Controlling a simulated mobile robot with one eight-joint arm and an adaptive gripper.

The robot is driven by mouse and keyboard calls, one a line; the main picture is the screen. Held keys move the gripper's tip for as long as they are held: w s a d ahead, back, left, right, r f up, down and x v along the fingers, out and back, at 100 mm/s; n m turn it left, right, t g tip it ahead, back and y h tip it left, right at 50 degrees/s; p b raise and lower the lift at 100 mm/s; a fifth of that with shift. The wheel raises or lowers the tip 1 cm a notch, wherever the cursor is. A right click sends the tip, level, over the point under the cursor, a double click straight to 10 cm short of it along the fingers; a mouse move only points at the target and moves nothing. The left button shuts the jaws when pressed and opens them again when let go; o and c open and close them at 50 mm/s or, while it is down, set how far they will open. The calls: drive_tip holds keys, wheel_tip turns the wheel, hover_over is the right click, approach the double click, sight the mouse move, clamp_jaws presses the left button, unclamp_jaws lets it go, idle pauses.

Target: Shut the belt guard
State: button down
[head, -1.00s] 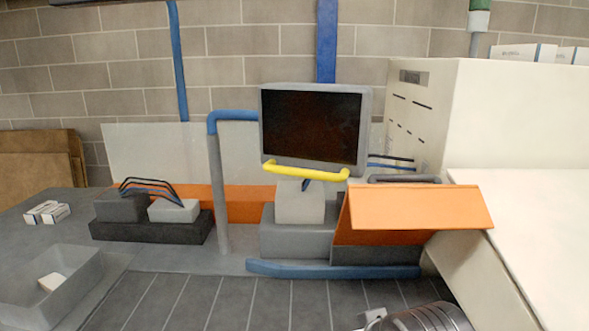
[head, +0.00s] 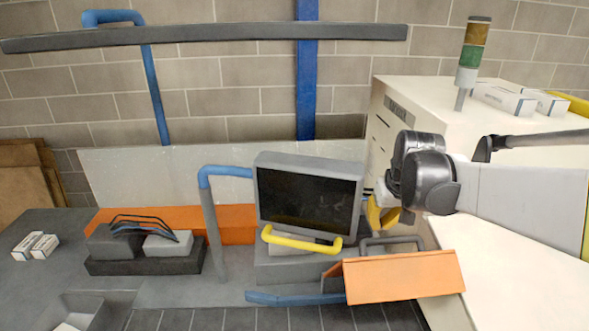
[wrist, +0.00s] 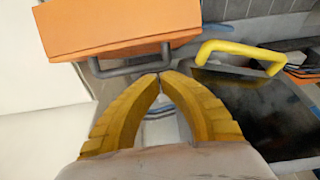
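The belt guard, an orange panel (head: 404,277), sits tilted at the lower right of the head view, its front part jutting out over the base. A grey bar handle (head: 392,241) stands behind it. In the wrist view the orange panel (wrist: 120,26) fills the top left, with the grey handle (wrist: 125,67) along its near edge. My gripper (wrist: 160,76) has its yellow fingers meeting at the tips, close to the handle's right end. Nothing shows between the tips; whether they touch the handle I cannot tell. In the head view my gripper (head: 381,216) is partly hidden by my wrist.
A dark screen (head: 309,199) with a yellow handle (head: 301,241) stands left of the guard. A blue-topped post (head: 209,205) is further left. A cream cabinet (head: 400,110) and white surface are on the right.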

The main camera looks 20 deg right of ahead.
wheel_tip(320, 180, up, 2)
drive_tip(key=w+d+p, duration=0.1)
drive_tip(key=d, duration=0.1)
approach(379, 243)
drive_tip(key=w+f, duration=0.4)
drive_tip(key=f, duration=0.1)
drive_tip(key=shift+w+f+p, duration=0.15)
drive_tip(key=shift+p, duration=0.15)
drive_tip(key=shift+s+a+f+p, duration=0.25)
drive_tip(key=shift+s+f+p, duration=0.1)
drive_tip(key=shift+s+f, duration=0.8)
drive_tip(key=shift+s+a+f, duration=0.1)
drive_tip(key=shift+s+f, duration=0.05)
drive_tip(key=shift+s, duration=0.35)
drive_tip(key=shift+w+f, duration=0.1)
